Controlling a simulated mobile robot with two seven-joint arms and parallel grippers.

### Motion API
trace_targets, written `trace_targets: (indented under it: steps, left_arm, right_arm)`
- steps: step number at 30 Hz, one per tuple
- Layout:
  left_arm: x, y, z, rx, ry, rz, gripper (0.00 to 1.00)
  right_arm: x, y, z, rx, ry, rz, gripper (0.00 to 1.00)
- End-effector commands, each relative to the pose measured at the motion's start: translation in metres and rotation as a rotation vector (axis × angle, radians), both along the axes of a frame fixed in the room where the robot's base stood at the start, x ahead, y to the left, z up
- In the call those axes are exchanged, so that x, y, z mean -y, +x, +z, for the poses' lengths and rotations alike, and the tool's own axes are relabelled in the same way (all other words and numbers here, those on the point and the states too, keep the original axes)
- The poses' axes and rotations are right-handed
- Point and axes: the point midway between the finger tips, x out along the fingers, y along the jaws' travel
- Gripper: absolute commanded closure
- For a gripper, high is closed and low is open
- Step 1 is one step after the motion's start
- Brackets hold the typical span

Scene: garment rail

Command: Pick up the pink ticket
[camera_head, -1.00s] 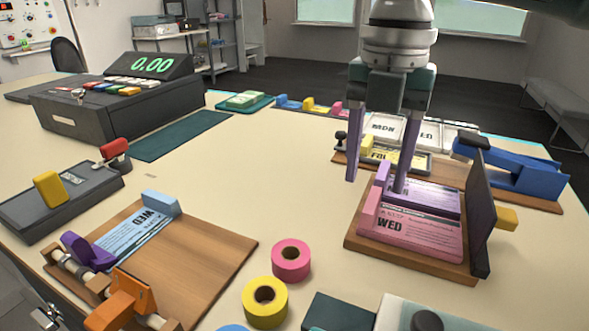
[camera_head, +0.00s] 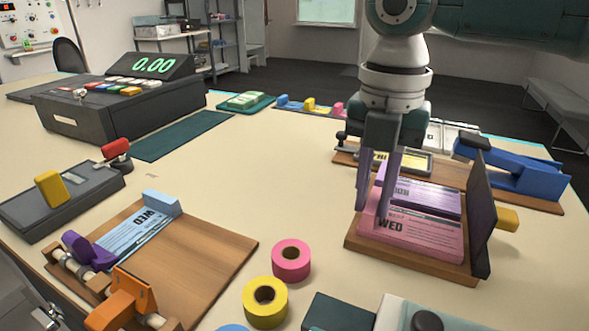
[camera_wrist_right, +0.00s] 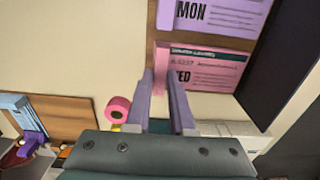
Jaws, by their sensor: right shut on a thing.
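The pink ticket (camera_head: 428,240), marked WED, lies on the right wooden stand, in front of the purple ticket (camera_head: 430,203). In the right wrist view the pink ticket (camera_wrist_right: 208,66) is just beyond my fingertips, and the purple ticket (camera_wrist_right: 212,14), marked MON, is above it. My right gripper (camera_head: 374,200) is down at the pink ticket's left end, its two purple fingers shut on the raised pink tab there. The right wrist view shows the fingers (camera_wrist_right: 161,78) on either side of that end. The fingers partly hide the tab. My left gripper is not in view.
A dark upright plate (camera_head: 482,215) stands at the wooden stand's right end. A pink roll (camera_head: 291,270) and a yellow roll (camera_head: 252,310) stand nearby. A blue WED ticket (camera_head: 133,238) lies on the left board (camera_head: 205,245). The middle of the table is clear.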

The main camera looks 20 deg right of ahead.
Motion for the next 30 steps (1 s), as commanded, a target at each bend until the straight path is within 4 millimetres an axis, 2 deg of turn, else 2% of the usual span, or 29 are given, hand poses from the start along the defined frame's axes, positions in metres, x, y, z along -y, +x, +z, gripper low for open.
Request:
trace_targets:
  steps: [14, 19, 25, 30]
  left_arm:
    - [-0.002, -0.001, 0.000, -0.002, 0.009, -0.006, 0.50]
    - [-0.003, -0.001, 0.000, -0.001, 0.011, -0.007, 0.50]
    - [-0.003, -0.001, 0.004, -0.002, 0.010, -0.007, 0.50]
    - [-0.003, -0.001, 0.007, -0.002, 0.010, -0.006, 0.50]
  right_arm:
    - [0.000, 0.000, 0.000, 0.000, 0.000, 0.000, 1.00]
    - [0.000, 0.000, 0.006, 0.002, 0.001, 0.000, 1.00]
    - [0.000, 0.001, 0.032, 0.004, 0.000, 0.001, 1.00]
    - [0.000, 0.001, 0.071, 0.006, 0.001, 0.000, 1.00]
